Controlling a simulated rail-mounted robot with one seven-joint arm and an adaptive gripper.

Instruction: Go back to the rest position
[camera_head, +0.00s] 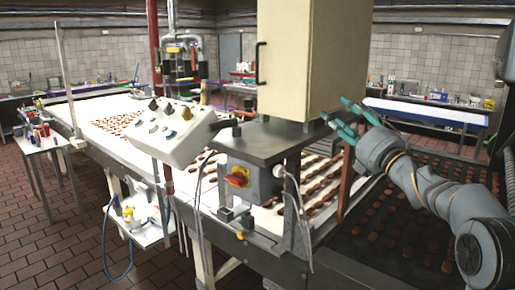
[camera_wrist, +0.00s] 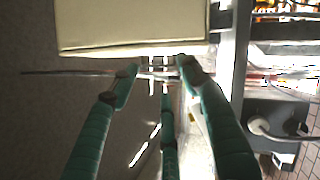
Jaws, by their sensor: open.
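My gripper (camera_head: 335,111) has green fingers and is raised beside the lower right edge of a large cream machine housing (camera_head: 312,50). In the wrist view, the fingers of my gripper (camera_wrist: 157,78) are spread apart with nothing held between them. The housing (camera_wrist: 130,25) fills the top of that view, just beyond the fingertips. I cannot tell whether a fingertip touches it. My grey arm reaches in from the right of the head view, above the dark conveyor.
A dark conveyor (camera_head: 372,262) carries rows of brown biscuits below my arm. A white belt (camera_head: 88,108) with more biscuits runs back left. A control box (camera_head: 172,133) and a red-yellow switch (camera_head: 238,177) stand near the housing. A side table (camera_head: 45,143) is at left.

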